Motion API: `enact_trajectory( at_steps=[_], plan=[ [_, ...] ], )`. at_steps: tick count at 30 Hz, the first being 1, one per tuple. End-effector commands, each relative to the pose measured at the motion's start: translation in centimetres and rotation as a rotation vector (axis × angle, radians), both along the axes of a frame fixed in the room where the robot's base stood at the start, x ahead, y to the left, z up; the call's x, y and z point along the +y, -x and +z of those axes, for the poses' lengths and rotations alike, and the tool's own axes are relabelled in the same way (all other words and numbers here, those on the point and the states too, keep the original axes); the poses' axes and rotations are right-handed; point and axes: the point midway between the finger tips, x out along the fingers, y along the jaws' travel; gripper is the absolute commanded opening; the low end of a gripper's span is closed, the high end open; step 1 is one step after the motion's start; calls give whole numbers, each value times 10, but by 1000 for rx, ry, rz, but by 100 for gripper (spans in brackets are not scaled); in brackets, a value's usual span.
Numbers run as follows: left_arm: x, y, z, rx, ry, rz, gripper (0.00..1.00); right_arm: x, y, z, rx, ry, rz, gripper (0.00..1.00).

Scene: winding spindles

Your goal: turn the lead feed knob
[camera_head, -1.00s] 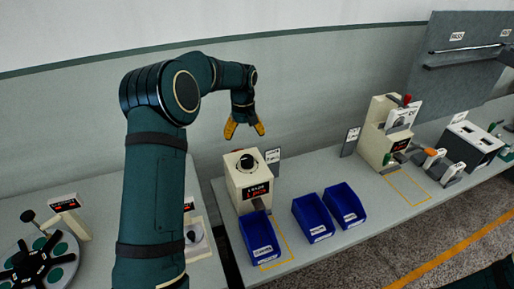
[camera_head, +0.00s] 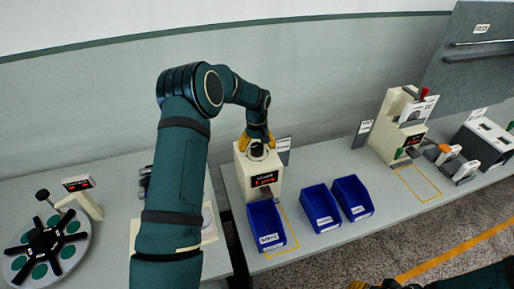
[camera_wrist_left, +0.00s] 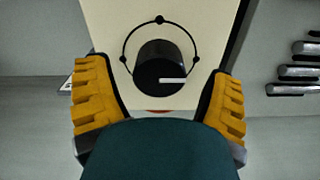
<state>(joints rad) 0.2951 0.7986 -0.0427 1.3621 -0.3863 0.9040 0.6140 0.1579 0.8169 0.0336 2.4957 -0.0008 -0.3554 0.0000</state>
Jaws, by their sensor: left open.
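The lead feed knob (camera_head: 257,152) is a black round knob on top of a cream box (camera_head: 243,170) with a red-lit display. In the left wrist view the knob (camera_wrist_left: 162,68) shows a white pointer line aimed right, inside a thin ring with black dots. My left gripper (camera_head: 257,142) is open above the knob. Its yellow fingers stand on either side, with gaps between them and the knob in the wrist view (camera_wrist_left: 159,85). Whether the fingertips reach down to knob height cannot be told. My right gripper (camera_head: 372,285) is only partly visible at the bottom edge.
Blue bins (camera_head: 266,222) stand in front of the box and to its right. A small sign (camera_head: 283,146) stands close behind it. Another cream machine (camera_head: 393,125) is farther right. A disc with several green pads (camera_head: 45,250) lies at left.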

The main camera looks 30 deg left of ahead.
Motion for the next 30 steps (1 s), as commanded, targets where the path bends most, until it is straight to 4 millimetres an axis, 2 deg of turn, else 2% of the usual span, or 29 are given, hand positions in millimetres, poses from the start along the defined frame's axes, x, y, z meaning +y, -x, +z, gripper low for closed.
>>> enact_trajectory(
  at_steps=[5,14,18,20,30],
  plan=[
    [-1,0,-11,1,1,-1,82,0,0,1,0,0,0,47],
    [0,0,-12,0,0,-1,82,0,0,1,0,0,0,47],
    [0,0,-12,0,0,-1,33,0,0,1,0,0,0,47],
    [0,0,-12,0,0,-1,12,0,0,1,0,0,0,47],
    [0,0,-12,-1,-1,-33,12,0,0,-1,0,0,0,47]
  ],
)
